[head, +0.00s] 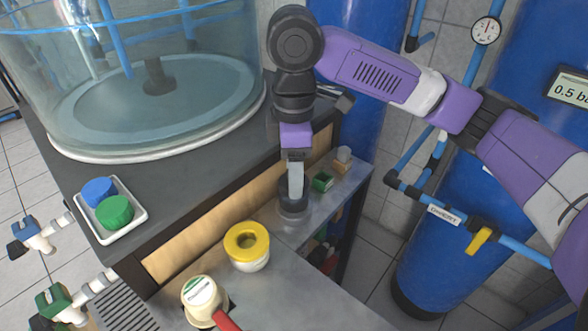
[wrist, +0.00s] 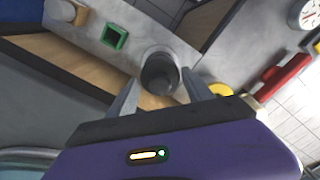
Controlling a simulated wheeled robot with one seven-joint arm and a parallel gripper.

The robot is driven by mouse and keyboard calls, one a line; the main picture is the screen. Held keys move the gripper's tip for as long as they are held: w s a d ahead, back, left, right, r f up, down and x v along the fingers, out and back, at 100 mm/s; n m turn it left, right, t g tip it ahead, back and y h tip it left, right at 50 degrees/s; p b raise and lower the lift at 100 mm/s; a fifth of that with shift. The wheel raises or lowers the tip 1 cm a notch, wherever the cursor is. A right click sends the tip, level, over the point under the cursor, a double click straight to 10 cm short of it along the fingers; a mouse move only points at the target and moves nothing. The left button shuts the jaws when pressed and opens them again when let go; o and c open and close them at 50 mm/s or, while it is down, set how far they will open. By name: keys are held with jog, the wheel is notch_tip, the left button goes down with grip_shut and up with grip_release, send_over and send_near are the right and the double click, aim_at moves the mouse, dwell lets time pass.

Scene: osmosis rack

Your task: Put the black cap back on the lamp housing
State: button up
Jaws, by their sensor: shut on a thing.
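My gripper (head: 295,194) points down over the metal bench at the centre of the head view. Its fingers are shut on the black cap (wrist: 158,76), a dark round piece between the fingertips in the wrist view. The lamp housing (wrist: 160,54), a grey round body, shows around and behind the cap. In the head view the housing (head: 292,210) stands directly below the fingers, and the cap is partly hidden by them. The cap looks in line with the housing, but I cannot tell whether it is seated or just above it.
A green open box (head: 322,181) and a wooden block (head: 342,160) stand right of the housing. A yellow-topped jar (head: 247,257) and a white round container (head: 201,293) stand nearer. A white tray (head: 140,222) holds blue and green caps. A glass tank (head: 150,110) stands left.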

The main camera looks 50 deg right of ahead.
jog(key=shift+f, duration=0.35)
dwell(0.4)
jog(key=o, duration=1.9)
jog(key=shift+r, duration=0.1)
notch_tip(320, 180, up, 9)
jog(key=p, duration=0.9)
